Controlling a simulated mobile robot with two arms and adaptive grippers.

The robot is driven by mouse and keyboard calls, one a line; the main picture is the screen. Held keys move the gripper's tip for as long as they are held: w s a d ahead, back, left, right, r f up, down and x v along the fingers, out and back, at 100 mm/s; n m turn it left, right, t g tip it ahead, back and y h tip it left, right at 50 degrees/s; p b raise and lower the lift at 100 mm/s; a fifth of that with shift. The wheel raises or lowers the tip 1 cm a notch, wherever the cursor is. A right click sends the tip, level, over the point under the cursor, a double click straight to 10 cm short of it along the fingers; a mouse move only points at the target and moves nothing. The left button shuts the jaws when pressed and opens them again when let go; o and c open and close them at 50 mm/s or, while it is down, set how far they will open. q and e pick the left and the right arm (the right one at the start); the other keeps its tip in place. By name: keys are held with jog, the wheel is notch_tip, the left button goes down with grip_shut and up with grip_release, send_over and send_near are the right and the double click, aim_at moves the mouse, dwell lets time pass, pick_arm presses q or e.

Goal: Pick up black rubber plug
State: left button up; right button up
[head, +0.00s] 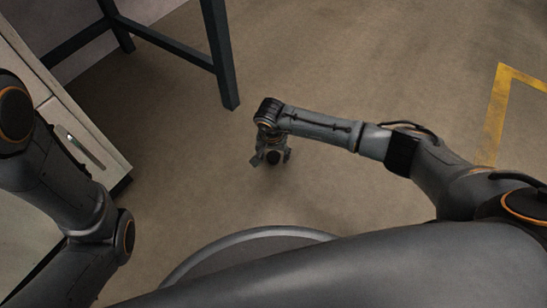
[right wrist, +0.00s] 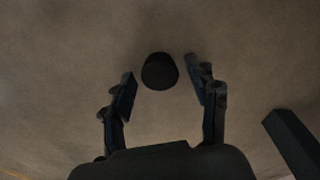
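The black rubber plug (right wrist: 160,71) shows in the right wrist view as a small dark round piece on the brown floor. It lies between and slightly beyond the tips of my right gripper (right wrist: 159,84), with gaps on both sides. That gripper is open and its fingers do not appear to touch the plug. In the head view my right gripper (head: 271,158) points down over the floor, and a dark round shape, likely the plug, shows at its fingers. My left arm comes in at the left of the head view, but its gripper is out of the frame.
A dark metal frame leg (head: 224,70) stands on the floor beyond my right gripper. A light drawer cabinet (head: 60,115) is at the left. A yellow floor line (head: 495,115) runs at the right. The floor (head: 330,190) around the gripper is clear.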

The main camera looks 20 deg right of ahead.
jog(key=c, duration=0.8)
jog(key=shift+o, duration=0.2)
jog(key=shift+r, duration=0.1)
